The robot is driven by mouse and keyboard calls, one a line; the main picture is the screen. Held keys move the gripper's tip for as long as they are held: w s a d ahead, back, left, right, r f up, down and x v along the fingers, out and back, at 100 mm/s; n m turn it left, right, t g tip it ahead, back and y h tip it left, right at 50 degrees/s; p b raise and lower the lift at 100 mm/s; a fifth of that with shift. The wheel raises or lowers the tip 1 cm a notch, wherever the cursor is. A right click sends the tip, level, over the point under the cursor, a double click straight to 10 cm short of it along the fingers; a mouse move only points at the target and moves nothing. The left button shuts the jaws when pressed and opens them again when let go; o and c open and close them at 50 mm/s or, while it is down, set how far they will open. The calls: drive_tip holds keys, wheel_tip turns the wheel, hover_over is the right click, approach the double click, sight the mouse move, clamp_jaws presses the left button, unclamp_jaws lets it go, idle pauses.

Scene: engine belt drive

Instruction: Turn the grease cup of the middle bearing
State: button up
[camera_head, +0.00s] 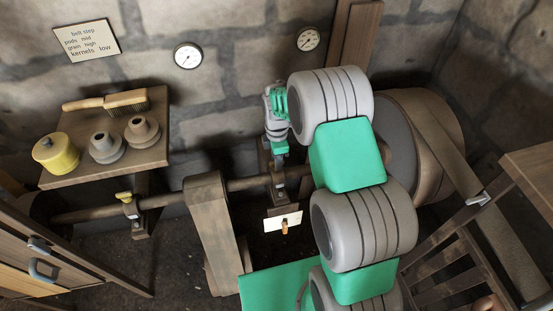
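The middle bearing (278,180) sits on the long horizontal shaft (244,184), below my gripper. My gripper (279,152) points down, with its green tip right above this bearing. The bearing's grease cup cannot be made out; the gripper tip covers the place on top. I cannot tell whether the fingers touch the cup or are open or shut. Another bearing (130,209) farther left on the shaft carries a small yellow grease cup (124,196) on top.
A wooden shelf (75,122) at left holds a yellow pot (56,154), two grey cones and a brush (125,99). A belt (208,220) runs over the shaft left of the bearing. A big wooden pulley (432,125) stands at right. My arm hides much of the middle.

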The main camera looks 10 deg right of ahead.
clamp_jaws()
